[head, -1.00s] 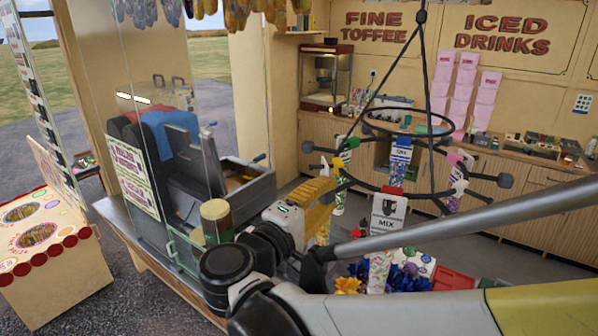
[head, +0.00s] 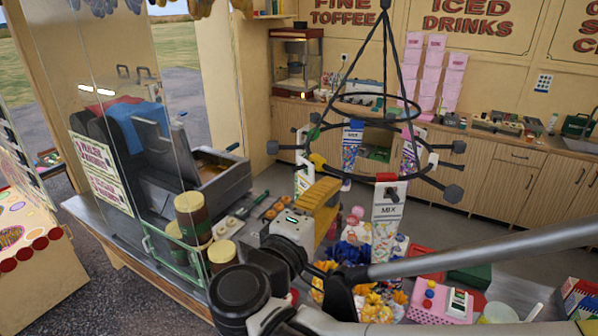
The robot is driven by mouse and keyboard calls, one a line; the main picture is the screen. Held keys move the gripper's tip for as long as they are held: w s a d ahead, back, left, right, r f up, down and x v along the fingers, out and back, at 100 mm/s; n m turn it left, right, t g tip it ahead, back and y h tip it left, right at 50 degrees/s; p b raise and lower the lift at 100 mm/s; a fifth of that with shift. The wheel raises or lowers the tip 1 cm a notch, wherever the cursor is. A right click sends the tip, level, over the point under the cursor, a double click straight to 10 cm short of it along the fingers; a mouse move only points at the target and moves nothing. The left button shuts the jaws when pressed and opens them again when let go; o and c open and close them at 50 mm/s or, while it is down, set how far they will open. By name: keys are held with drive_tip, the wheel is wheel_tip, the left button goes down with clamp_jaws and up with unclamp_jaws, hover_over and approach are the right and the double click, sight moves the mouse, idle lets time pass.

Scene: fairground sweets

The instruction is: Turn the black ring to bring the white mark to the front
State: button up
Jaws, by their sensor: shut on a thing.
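The black ring (head: 350,178) hangs level on dark rods below a smaller upper ring, with dark knobs sticking out around it. Coloured marks sit on its rim: red (head: 386,177) at the near side, yellow (head: 317,158) at the near left. The white mark (head: 433,158) is at the right. Sweet-filled dispensers hang from the ring; a white one labelled MIX (head: 391,211) hangs in front, below the red mark. My gripper (head: 338,184), with yellow fingers, is shut at the ring's near-left rim. The fingers partly hide the contact.
Jars (head: 193,216) and a glass screen (head: 120,150) stand on the counter at left. Floor is clear between the ring and the back cabinets (head: 510,178).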

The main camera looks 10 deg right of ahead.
drive_tip(key=shift+s+d+p, duration=0.55)
drive_tip(key=shift+s+d, duration=0.2)
drive_tip(key=shift+d, duration=1.05)
drive_tip(key=shift+s+d+p, duration=0.5)
drive_tip(key=shift+s+d, duration=0.3)
drive_tip(key=shift+d, duration=1.05)
drive_tip(key=shift+s+d+p, duration=0.55)
drive_tip(key=shift+s+d, duration=0.2)
drive_tip(key=shift+d, duration=1.05)
drive_tip(key=o, duration=0.9)
drive_tip(key=shift+s, duration=0.1)
drive_tip(key=v, duration=1)
drive_tip(key=shift+p, duration=0.4)
drive_tip(key=shift+a, duration=0.15)
